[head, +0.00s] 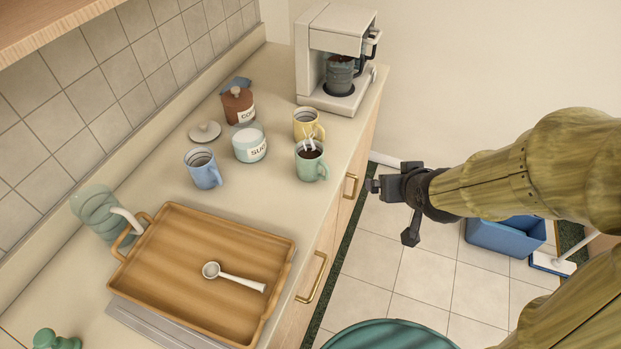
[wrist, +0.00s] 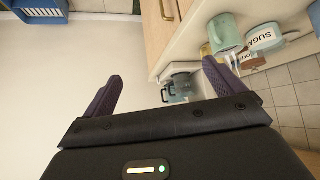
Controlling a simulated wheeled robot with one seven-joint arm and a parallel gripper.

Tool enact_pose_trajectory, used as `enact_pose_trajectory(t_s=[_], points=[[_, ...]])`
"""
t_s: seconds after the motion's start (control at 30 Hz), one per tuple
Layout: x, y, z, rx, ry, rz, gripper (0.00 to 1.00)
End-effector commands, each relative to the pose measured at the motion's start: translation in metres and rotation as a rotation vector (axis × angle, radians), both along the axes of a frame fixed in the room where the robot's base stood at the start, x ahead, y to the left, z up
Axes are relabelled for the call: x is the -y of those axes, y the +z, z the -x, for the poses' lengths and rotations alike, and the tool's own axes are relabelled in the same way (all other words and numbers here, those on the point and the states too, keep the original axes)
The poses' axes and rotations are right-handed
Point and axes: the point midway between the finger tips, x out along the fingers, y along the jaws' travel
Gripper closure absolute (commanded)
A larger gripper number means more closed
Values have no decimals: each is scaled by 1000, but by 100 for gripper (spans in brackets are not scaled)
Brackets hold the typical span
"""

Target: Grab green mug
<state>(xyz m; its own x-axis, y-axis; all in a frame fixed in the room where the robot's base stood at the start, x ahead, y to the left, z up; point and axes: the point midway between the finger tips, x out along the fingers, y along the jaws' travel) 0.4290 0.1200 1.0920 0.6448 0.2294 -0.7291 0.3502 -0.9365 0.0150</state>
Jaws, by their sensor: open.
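The green mug (head: 311,162) stands upright on the counter near its front edge. Dark liquid and pale wisps show in its mouth, and its handle points right. My gripper (head: 390,212) is open and empty, off the counter's front edge to the right of the mug and apart from it. In the wrist view, my gripper's (wrist: 160,88) dark fingers are spread with nothing between them. The green mug (wrist: 226,32) shows there tilted at upper right, beyond the right finger.
A yellow mug (head: 306,124) stands just behind the green one. A sugar jar (head: 249,144) and a blue mug (head: 204,170) are to the left. A coffee maker (head: 333,55) stands at the back. A wooden tray (head: 185,292) with a scoop (head: 240,278) lies in front. Drawer handles (head: 313,278) project below the counter.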

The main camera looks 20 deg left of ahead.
Motion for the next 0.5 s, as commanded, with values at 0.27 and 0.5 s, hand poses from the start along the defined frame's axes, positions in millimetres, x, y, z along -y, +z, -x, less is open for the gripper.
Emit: enact_pose_trajectory(t_s=[0.27, 0.5], points=[[-84, -44, -6, 245, 202, -131, 5], [-123, -43, 1, 359, 296, -216, 5]])
